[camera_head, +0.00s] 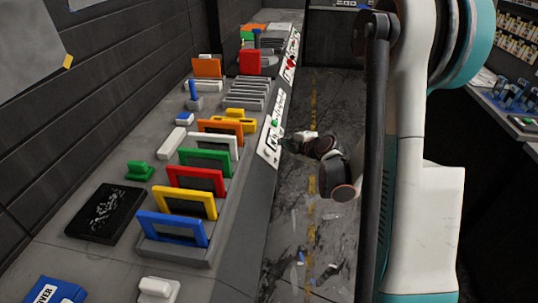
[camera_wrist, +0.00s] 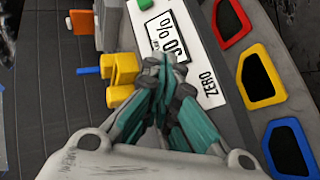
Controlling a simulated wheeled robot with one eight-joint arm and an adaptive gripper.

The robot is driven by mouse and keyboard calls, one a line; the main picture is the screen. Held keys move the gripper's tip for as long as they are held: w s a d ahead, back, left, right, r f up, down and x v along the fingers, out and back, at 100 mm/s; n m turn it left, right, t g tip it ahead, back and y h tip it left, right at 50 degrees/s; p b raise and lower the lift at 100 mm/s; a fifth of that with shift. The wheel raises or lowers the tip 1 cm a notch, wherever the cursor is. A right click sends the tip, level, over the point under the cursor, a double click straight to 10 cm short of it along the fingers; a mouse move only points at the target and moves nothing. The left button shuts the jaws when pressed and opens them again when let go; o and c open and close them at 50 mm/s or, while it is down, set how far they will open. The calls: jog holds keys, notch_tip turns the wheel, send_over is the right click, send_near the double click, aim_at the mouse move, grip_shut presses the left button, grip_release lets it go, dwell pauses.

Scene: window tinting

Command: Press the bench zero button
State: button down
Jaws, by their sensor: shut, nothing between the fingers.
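The white bench front panel (camera_head: 270,138) runs along the bench edge, with a small green button (camera_head: 274,123) on it. In the wrist view the panel (camera_wrist: 205,55) shows a ZERO label and a printed % display. A small green piece (camera_wrist: 144,4) at that view's top edge looks like the button, partly cut off. My gripper (camera_head: 290,142) is beside the panel, over the aisle side. In the wrist view my gripper (camera_wrist: 165,62) has its fingers together and empty, covering part of the panel. I cannot tell whether the tips touch it.
Coloured frames, including a blue one (camera_head: 172,228) and a red one (camera_head: 196,180), stand in racks on the bench. Yellow blocks (camera_head: 234,120) lie behind the panel. A red button (camera_head: 291,62) is farther along the bench edge. The aisle floor (camera_head: 312,240) is open.

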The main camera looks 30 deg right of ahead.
jog(key=shift+w+a+f+b, duration=0.35)
jog(key=shift+a+f+b, duration=0.15)
jog(key=shift+f, duration=0.1)
jog(key=shift+w+a+f+b, duration=0.35)
jog(key=shift+a+f, duration=0.1)
jog(key=shift+f, duration=0.1)
jog(key=shift+a+f, duration=0.1)
dwell(0.7)
jog(key=shift+w+a+f+b, duration=0.1)
jog(key=shift+a+f+b, duration=0.1)
jog(key=shift+b, duration=0.2)
jog(key=shift+w+a+f, duration=0.2)
jog(key=shift+f, duration=0.1)
dwell(0.7)
jog(key=shift+r, duration=0.1)
jog(key=shift+s+d+r, duration=0.35)
jog(key=shift+d+r, duration=0.15)
jog(key=shift+r, duration=0.05)
dwell(0.4)
jog(key=s+d+r+p, duration=0.2)
jog(key=d+r, duration=0.1)
jog(key=shift+r, duration=0.25)
